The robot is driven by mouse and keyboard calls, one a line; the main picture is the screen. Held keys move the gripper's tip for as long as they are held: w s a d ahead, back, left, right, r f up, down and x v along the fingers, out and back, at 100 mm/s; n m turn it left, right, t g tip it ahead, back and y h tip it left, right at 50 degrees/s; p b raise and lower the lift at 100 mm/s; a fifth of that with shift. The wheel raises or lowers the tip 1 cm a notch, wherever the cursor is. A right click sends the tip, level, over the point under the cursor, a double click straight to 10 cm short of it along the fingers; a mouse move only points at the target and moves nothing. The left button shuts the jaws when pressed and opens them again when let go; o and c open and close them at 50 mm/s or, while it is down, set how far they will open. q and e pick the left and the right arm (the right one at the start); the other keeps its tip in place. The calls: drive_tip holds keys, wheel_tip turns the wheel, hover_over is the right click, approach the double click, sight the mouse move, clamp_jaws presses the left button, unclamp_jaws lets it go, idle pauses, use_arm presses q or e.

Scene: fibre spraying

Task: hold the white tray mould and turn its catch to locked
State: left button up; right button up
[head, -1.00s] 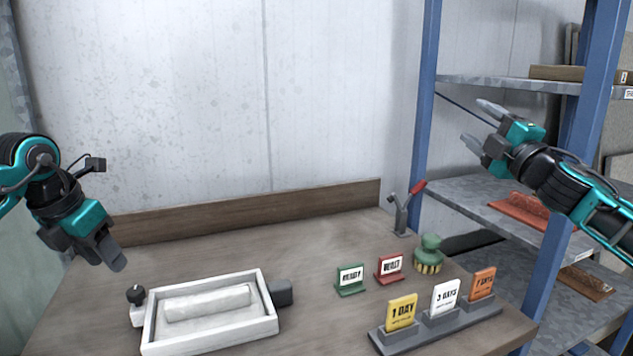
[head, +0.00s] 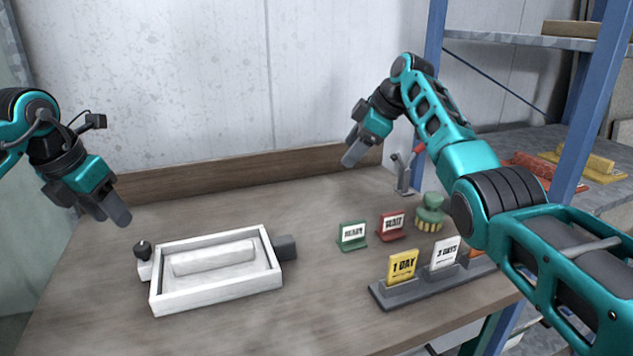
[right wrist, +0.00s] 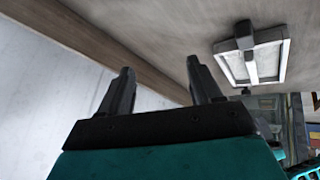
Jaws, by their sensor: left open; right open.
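The white tray mould (head: 215,302) lies on the table at the left front, with a pale raised block inside it. A small black knob (head: 142,249) on a light bracket sits at its left end, and a dark grey block (head: 286,247) juts from its right end. I cannot tell the catch's setting. The mould also shows in the right wrist view (right wrist: 286,62). My left gripper (head: 111,216) is open and empty, above and to the left of the mould. My right gripper (head: 352,148) is open and empty, raised over the back of the table, apart from the mould.
A green sign (head: 352,234), a red sign (head: 391,226) and a green brush (head: 429,215) stand right of the mould. A grey card holder (head: 392,301) is at the front right. A toggle clamp (head: 403,180) stands at the back. A blue-framed shelf (head: 432,45) is at right.

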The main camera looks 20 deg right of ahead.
sight(294, 239)
drive_tip(key=s+a+f+n+g, duration=0.4)
drive_tip(key=s+a+n+g, duration=0.15)
drive_tip(key=a, duration=0.45)
drive_tip(key=x, duration=0.8)
drive_tip(key=s+x, duration=0.1)
drive_tip(key=x, duration=0.4)
drive_tip(key=shift+a, duration=0.25)
drive_tip(key=shift+c, duration=0.4)
clamp_jaws()
use_arm(q)
drive_tip(key=o, duration=0.3)
drive_tip(key=shift+d, duration=0.1)
